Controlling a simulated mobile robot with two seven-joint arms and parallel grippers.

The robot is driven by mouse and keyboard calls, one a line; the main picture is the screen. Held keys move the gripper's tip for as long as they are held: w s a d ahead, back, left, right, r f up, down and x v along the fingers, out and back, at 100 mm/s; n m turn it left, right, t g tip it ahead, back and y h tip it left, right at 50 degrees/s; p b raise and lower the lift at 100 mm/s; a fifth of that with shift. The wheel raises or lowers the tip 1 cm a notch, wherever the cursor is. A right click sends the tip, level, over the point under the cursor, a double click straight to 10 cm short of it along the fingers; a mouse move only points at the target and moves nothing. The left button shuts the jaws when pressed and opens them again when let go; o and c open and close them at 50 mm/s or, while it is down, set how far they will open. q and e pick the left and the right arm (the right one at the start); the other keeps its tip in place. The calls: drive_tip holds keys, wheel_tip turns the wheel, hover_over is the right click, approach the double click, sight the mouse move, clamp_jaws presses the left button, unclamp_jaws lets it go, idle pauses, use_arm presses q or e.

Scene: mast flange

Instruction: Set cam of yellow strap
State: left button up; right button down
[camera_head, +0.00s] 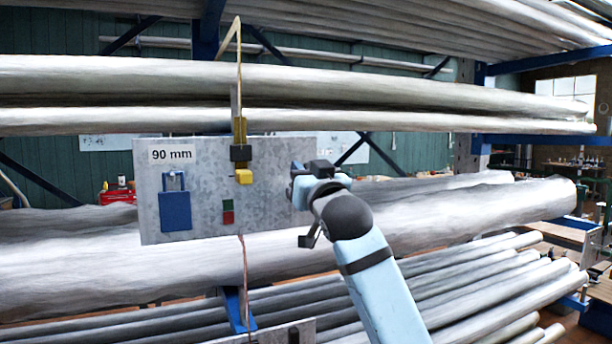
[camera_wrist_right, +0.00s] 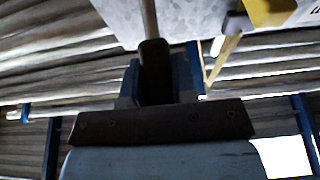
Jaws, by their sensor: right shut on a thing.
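The yellow strap (camera_head: 238,100) runs down over the upper pipes to a black buckle (camera_head: 240,153) on the face of a grey metal plate (camera_head: 200,168). Its yellow cam piece (camera_head: 243,177) sits just below the buckle. I cannot tell the cam's exact setting. My right gripper (camera_head: 300,186) is at the plate's right side, to the right of the cam and apart from it. In the right wrist view, the gripper (camera_wrist_right: 155,75) is shut on a grey bar (camera_wrist_right: 148,18) in front of the plate (camera_wrist_right: 112,15). A yellow piece (camera_wrist_right: 268,10) shows at the top right there. My left gripper is not in view.
The plate bears a "90 mm" label (camera_head: 171,155), a blue padlock-shaped piece (camera_head: 175,210) and a red and green marker (camera_head: 228,211). Long grey pipes (camera_head: 420,95) lie above and thick ones (camera_head: 480,208) behind. A thin brown strip (camera_head: 243,265) hangs below the plate.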

drive_tip(key=shift+w+a+r+g+h, duration=0.2)
drive_tip(key=shift+w+r+g+h, duration=0.25)
drive_tip(key=shift+r+g, duration=0.5)
drive_tip(key=shift+w+a+r+g+h, duration=0.15)
drive_tip(key=shift+w+g, duration=0.2)
drive_tip(key=shift+g, duration=0.2)
drive_tip(key=shift+w+a+r+g+h, duration=0.1)
drive_tip(key=shift+w+g, duration=0.2)
drive_tip(key=shift+g, duration=0.2)
drive_tip(key=shift+w+a+r+g+h, duration=0.15)
drive_tip(key=shift+w+g, duration=0.2)
drive_tip(key=shift+g, duration=0.2)
drive_tip(key=shift+w+r+g+h, duration=0.15)
drive_tip(key=shift+w+g, duration=0.2)
drive_tip(key=shift+g, duration=0.2)
drive_tip(key=c, duration=0.9)
unclamp_jaws()
